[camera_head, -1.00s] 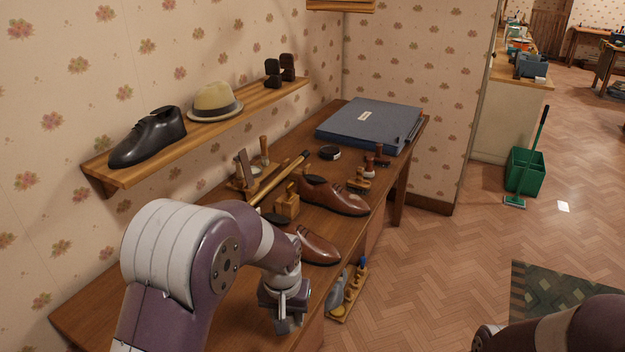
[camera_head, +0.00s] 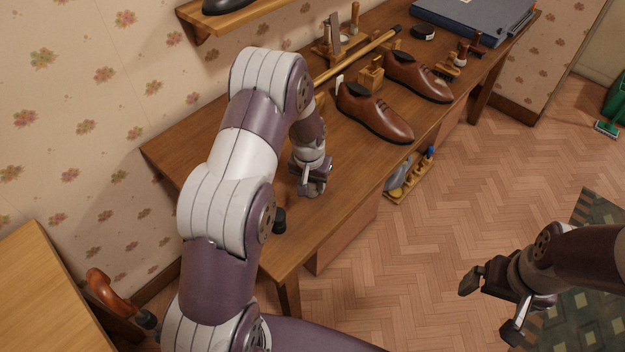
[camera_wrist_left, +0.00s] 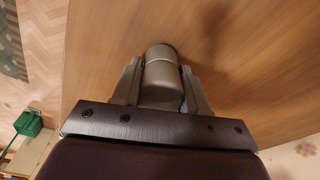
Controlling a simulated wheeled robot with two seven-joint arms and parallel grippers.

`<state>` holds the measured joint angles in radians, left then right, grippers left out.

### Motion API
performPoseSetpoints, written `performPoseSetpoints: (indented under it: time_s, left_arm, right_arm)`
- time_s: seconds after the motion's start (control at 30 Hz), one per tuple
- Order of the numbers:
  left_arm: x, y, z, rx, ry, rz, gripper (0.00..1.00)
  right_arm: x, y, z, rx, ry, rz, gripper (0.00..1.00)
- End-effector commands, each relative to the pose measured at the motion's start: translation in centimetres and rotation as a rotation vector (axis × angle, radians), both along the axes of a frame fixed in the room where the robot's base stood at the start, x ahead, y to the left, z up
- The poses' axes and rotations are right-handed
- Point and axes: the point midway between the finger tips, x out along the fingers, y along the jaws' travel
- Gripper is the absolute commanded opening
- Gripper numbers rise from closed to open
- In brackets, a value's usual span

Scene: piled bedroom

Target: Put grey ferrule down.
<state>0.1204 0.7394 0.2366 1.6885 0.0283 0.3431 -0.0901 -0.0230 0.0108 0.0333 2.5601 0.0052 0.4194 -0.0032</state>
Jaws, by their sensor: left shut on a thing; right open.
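The grey ferrule (camera_wrist_left: 162,78) is a short, smooth grey cylinder between the fingers of my left gripper in the left wrist view. The left gripper (camera_wrist_left: 160,88) is shut on it, with wood tabletop behind. In the head view my left gripper (camera_head: 312,188) points down close over the near part of the wooden desk (camera_head: 240,125). The ferrule is mostly hidden there, and I cannot tell whether it touches the wood. My right gripper (camera_head: 492,306) is open and empty over the floor, right of the desk.
Brown shoes (camera_head: 376,113), a wooden block (camera_head: 370,76) and a long rod (camera_head: 355,58) lie farther along the desk. A small black piece (camera_head: 280,220) is near my left forearm. A curved brown handle (camera_head: 108,290) stands at lower left. Desk around the gripper is mostly bare.

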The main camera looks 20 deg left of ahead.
Motion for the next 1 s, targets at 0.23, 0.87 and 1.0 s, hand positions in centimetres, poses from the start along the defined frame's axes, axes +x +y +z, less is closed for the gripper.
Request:
performPoseSetpoints:
  time_s: [0.23, 0.87, 1.0]
  left_arm:
    - [0.0, 0.0, -0.5, 0.000, -0.001, 0.000, 0.00]
    - [0.0, 0.0, 0.1, 0.000, -0.004, 0.000, 0.69]
    - [-0.3, 0.0, 2.7, 0.000, -0.007, 0.001, 0.69]
  right_arm:
    - [0.0, 0.0, 0.1, 0.000, 0.000, 0.000, 1.00]
    - [0.0, 0.0, 0.0, 0.000, 0.000, 0.000, 1.00]
    - [0.0, 0.0, -0.3, 0.000, 0.000, 0.000, 1.00]
